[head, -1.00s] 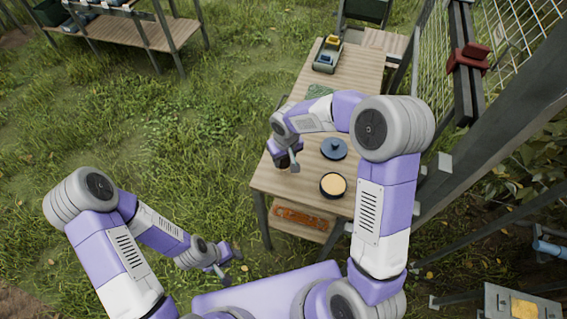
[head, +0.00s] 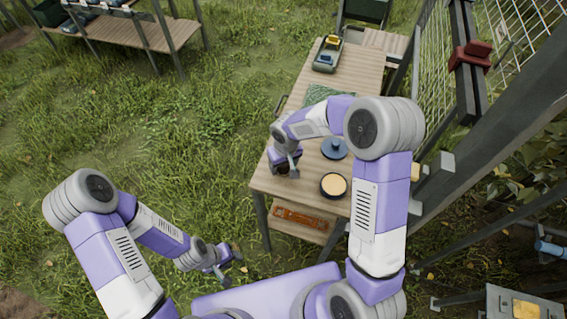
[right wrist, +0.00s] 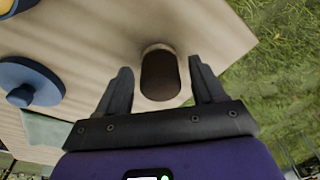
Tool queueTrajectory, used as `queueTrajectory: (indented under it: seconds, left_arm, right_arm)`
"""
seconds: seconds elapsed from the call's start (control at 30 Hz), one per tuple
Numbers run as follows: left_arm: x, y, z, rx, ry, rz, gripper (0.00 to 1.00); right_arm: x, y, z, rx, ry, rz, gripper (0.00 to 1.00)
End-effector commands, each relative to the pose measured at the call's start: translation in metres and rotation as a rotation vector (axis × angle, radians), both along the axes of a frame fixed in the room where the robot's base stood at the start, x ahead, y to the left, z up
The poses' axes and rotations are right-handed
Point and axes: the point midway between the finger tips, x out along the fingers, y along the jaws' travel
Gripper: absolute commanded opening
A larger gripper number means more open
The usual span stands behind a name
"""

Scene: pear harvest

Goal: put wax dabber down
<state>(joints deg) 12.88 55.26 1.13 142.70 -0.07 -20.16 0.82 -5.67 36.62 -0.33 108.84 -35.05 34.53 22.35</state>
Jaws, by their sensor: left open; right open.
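The wax dabber (right wrist: 160,75), a dark brown rounded cylinder with a lighter far end, is between the spread fingers of my right gripper (right wrist: 161,92) in the right wrist view. Gaps show on both sides of it. It appears to stand on the wooden table (head: 355,82). In the head view my right gripper (head: 288,172) is low over the table's near left part and mostly hides the dabber. My left gripper (head: 229,263) is open and empty over the grass, left of the table.
A blue lid with a knob (head: 334,148) and a dark round pot with pale yellow contents (head: 333,185) stand right of my right gripper. A tray with blue and yellow items (head: 328,54) is at the far end. An orange-brown item (head: 299,217) lies on the lower shelf.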

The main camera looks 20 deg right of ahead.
Motion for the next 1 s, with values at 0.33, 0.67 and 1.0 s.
queueTrajectory:
  seconds: [0.33, 0.67, 1.0]
  left_arm:
    - [0.000, 0.000, 0.011, 0.000, 0.000, 0.000, 0.43]
    - [0.000, 0.000, 0.021, 0.000, 0.000, 0.000, 0.43]
    - [0.000, 0.000, 0.023, 0.000, 0.000, 0.000, 0.43]
  right_arm:
    - [-0.003, -0.001, 0.039, 0.001, -0.006, 0.000, 0.68]
    - [-0.011, -0.002, 0.105, 0.001, -0.004, 0.000, 0.68]
    - [-0.014, -0.003, 0.123, 0.000, 0.000, 0.000, 0.68]
